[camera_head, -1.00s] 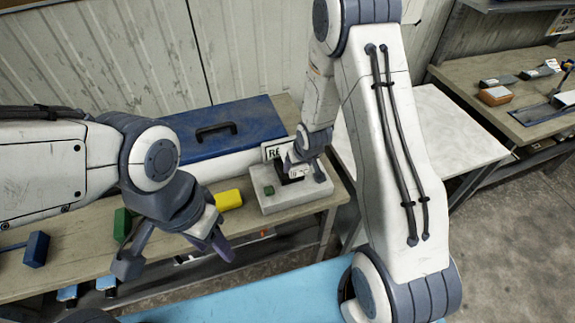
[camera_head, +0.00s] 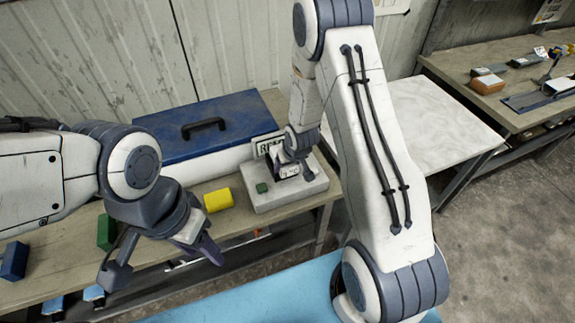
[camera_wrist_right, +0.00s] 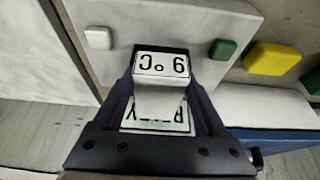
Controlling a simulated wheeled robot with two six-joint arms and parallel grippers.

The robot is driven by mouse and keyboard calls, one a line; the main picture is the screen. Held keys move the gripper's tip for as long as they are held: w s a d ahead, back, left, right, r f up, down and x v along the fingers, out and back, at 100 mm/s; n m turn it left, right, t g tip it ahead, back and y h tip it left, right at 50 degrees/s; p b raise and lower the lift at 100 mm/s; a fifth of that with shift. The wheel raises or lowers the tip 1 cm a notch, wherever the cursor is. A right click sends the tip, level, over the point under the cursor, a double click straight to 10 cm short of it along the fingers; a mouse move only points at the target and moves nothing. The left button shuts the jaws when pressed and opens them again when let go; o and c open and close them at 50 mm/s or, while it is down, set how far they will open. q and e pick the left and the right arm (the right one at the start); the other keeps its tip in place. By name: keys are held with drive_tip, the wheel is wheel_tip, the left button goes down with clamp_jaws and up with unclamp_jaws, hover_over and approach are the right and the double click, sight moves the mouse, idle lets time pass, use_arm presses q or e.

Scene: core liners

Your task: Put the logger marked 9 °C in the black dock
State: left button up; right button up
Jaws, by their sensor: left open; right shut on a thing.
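The logger marked 9 °C (camera_wrist_right: 162,64) is a small white block; its label reads upside down in the right wrist view. My right gripper (camera_wrist_right: 160,98) is shut on it, with a finger on either side. The black dock (camera_wrist_right: 139,50) shows as a dark edge around the logger's far end, on a pale grey base (camera_head: 285,197). The logger appears at or in the dock; its seating depth is hidden. In the head view my right gripper (camera_head: 291,158) points down over the base. My left gripper (camera_head: 165,265) is open and empty, in front of the bench.
A green button (camera_head: 262,188) and a white button (camera_wrist_right: 98,38) sit on the base. A sign (camera_head: 266,146) stands behind it. A yellow block (camera_head: 218,200), green block (camera_head: 106,231) and blue block (camera_head: 13,260) lie left. A blue box (camera_head: 180,145) stands behind.

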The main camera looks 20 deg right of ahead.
drive_tip(key=shift+f+b, duration=0.35)
drive_tip(key=shift+f, duration=0.15)
drive_tip(key=o, duration=1.5)
drive_tip(key=shift+s, duration=0.1)
drive_tip(key=shift+r+p, duration=0.65)
drive_tip(key=shift+p, duration=0.05)
drive_tip(key=shift+r, duration=0.35)
drive_tip(key=p+v, duration=0.2)
drive_tip(key=v, duration=1)
drive_tip(key=s+a+r+n+g, duration=0.2)
drive_tip(key=s+a+r+n, duration=0.1)
drive_tip(key=s+a+r, duration=0.8)
drive_tip(key=s+a+r+n+g, duration=0.1)
drive_tip(key=s, duration=0.3)
drive_tip(key=s+a+n, duration=0.1)
drive_tip(key=s+a, duration=0.1)
drive_tip(key=s, duration=0.3)
drive_tip(key=s+a+r+n+g, duration=0.1)
drive_tip(key=s+a+n, duration=0.1)
drive_tip(key=s, duration=0.2)
drive_tip(key=shift+s+r+g+y, duration=0.2)
drive_tip(key=shift+r+g+y, duration=0.1)
drive_tip(key=shift+r+y, duration=0.1)
